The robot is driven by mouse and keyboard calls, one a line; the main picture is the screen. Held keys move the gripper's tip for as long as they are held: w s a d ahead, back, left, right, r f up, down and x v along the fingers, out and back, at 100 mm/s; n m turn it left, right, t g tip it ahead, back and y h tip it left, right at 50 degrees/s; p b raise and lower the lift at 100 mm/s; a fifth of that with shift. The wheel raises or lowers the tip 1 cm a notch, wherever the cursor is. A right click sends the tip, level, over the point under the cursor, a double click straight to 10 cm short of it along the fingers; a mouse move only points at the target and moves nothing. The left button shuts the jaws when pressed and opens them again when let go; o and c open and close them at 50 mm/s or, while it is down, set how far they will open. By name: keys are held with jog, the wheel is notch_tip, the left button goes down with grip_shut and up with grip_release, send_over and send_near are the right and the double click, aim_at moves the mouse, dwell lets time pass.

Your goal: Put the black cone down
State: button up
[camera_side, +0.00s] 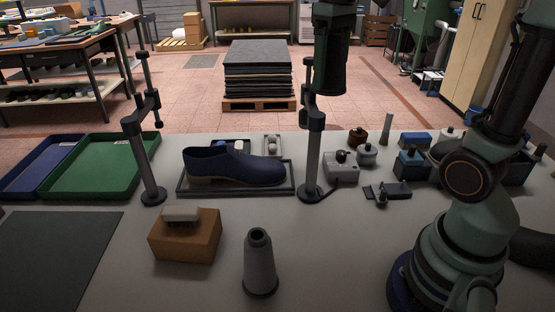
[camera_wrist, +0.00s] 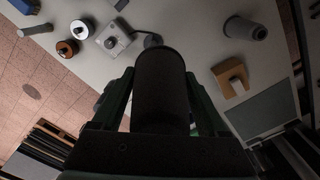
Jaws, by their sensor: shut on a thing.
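My gripper (camera_side: 334,22) is at the top of the side view, shut on the black cone (camera_side: 330,66). The cone hangs below it, high above the table and clear of it. In the wrist view the black cone (camera_wrist: 160,88) stands out dark between the two green fingers and hides part of the table behind it. A grey cone (camera_side: 260,264) stands upright alone near the table's front edge; it also shows in the wrist view (camera_wrist: 245,28).
Two posts (camera_side: 148,165) (camera_side: 312,160) flank a blue shoe (camera_side: 232,167) in a dark tray. An orange-brown block (camera_side: 185,240) bears a grey piece. A dark mat (camera_side: 55,260) lies front left; a green tray (camera_side: 95,187) is behind it. Small jars and tools crowd the right.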

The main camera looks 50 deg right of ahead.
send_over(343, 195)
notch_tip(343, 195, down, 31)
jog(key=shift+f, duration=0.1)
dwell(0.6)
jog(key=o, duration=1.5)
jog(key=shift+f, duration=0.1)
notch_tip(343, 195, up, 12)
jog(key=a+r+t, duration=0.2)
jog(key=a+r, duration=0.2)
jog(key=a+r+t, duration=0.1)
jog(key=a+r, duration=0.3)
jog(key=a, duration=0.1)
jog(key=a+r+t, duration=0.2)
jog(key=a+r, duration=0.2)
jog(key=shift+s+a+t, duration=0.3)
jog(key=shift+s+a, duration=0.1)
